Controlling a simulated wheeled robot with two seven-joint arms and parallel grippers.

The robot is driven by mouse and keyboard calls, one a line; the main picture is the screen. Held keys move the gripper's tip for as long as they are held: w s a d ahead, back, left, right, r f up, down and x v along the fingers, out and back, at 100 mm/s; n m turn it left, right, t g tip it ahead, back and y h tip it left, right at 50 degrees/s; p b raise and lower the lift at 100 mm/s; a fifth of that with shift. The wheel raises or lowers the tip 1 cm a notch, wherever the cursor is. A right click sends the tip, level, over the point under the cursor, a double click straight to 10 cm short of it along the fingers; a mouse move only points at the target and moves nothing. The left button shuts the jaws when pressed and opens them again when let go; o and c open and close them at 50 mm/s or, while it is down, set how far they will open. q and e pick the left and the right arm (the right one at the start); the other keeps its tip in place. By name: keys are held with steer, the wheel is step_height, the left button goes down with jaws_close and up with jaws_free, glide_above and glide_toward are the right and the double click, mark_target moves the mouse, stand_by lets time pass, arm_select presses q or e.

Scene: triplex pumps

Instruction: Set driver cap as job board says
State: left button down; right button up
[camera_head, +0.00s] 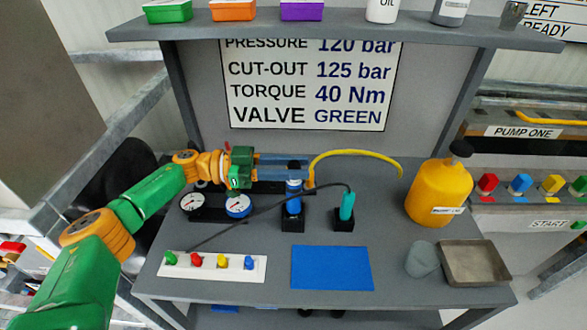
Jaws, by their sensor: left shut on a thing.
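The job board (312,86) reads pressure 120 bar, cut-out 125 bar, torque 40 Nm, valve green; its top edge is cut off by the shelf. A blue driver (293,204) stands upright in a black holder on the bench. Its dark cap (294,167) is at the top, between the fingers of my left gripper (294,173). The gripper reaches in level from the left and is shut on the cap. Any setting marks on the cap are too small to read. My right gripper is not in view.
A teal tool (347,206) stands right of the driver. A thin black line and a yellow hose (355,153) pass close by. Two gauges (238,206), a valve strip (212,265), a yellow can (438,193) and a metal tray (474,263) surround a blue mat (332,268). A shelf (345,31) overhangs.

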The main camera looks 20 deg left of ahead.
arm_select(q)
steer(key=c, duration=0.6)
jaws_free()
steer(key=shift+d, duration=0.1)
steer(key=b+v, duration=0.2)
steer(key=v, duration=0.5)
steer(key=shift+b, duration=0.35)
